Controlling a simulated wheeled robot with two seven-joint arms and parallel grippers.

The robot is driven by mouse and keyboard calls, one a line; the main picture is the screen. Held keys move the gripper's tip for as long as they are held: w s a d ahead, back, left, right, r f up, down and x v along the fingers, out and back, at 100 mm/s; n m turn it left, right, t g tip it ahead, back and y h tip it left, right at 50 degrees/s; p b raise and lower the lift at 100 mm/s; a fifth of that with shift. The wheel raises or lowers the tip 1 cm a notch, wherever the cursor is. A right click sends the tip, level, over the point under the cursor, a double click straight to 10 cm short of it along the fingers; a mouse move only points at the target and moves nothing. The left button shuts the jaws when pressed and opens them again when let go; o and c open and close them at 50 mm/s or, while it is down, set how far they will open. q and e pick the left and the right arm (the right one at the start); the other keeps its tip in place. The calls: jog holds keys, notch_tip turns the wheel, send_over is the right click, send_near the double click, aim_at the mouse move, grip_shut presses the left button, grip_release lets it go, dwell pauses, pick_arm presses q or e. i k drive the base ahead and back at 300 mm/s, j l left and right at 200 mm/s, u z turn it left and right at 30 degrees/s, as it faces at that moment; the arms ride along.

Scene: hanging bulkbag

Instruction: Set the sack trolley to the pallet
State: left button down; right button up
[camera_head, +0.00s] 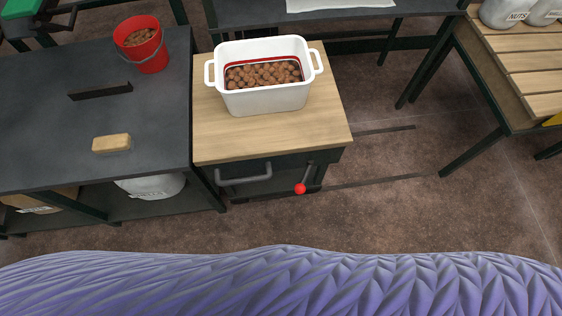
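I see no thing that is clearly a sack trolley or a pallet. A wood-topped dark unit (225,145) stands at the centre, with a grey bar handle (243,179) and a lever with a red knob (300,188) on its front. A white two-handled tub (268,99) full of round brown nuts (262,74) sits on its top. Dark strips run along the floor to its right. A table with a slatted wooden top (531,64) stands at the upper right. Neither of my grippers is in view.
A dark workbench (50,120) at left holds a red bucket (146,60) of nuts, a dark bar (100,90) and a tan block (112,143). A white container (150,187) is below it. Brown floor (385,195) is open right of centre. Purple ridged material spans the bottom edge.

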aim_at(249, 157)
jog(key=l+u, duration=0.5)
jog(key=k+l+u, duration=0.15)
jog(key=l+u, duration=0.3)
jog(key=l, duration=0.15)
